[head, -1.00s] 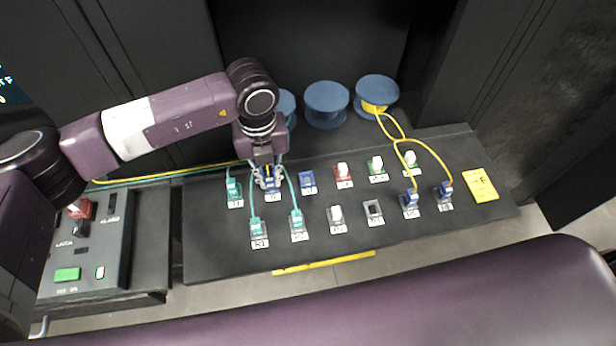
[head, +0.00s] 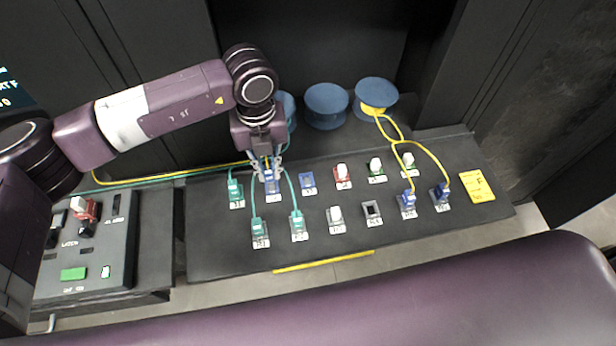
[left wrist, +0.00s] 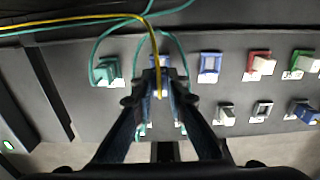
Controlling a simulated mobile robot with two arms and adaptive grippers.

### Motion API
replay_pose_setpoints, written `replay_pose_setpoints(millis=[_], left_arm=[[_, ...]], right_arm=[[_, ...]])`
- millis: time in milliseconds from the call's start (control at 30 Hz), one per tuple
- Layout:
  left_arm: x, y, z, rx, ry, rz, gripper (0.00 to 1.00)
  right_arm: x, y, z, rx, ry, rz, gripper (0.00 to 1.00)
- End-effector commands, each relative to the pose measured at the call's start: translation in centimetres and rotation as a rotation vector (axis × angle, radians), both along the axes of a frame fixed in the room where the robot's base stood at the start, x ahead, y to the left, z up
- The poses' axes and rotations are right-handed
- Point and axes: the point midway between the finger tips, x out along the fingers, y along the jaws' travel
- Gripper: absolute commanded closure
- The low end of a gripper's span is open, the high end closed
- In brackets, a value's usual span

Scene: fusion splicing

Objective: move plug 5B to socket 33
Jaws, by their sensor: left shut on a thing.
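My left gripper (head: 267,174) points down over the second socket from the left in the back row. It is shut on a plug with a yellow cable; the fingers hide most of the plug. The gripper (left wrist: 156,92) also shows in the left wrist view, with the yellow cable (left wrist: 154,45) running into it. A blue socket (head: 273,190) shows just below the fingertips. I cannot tell whether the plug is fully clear of it. The labels are too small to read, so I cannot pick out socket 33. My right gripper is not in view.
Teal plugs (head: 236,190) with teal cables stand close around the gripper. An empty-looking blue socket (head: 308,182) is just right, and a grey open socket (head: 373,211) is in the front row. Blue plugs (head: 408,202) with yellow cables stand further right. Blue spools (head: 326,105) stand behind.

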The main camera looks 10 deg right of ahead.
Motion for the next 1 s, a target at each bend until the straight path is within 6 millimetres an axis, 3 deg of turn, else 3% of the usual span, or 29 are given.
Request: replay_pose_setpoints(millis=[500, 1000], left_arm=[[0.0, 0.0, 2.1, 0.000, -0.001, 0.000, 1.00], [0.0, 0.6, 2.3, 0.000, -0.001, -0.068, 1.00]], right_arm=[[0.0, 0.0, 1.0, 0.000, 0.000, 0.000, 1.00], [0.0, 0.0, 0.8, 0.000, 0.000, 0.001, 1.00]])
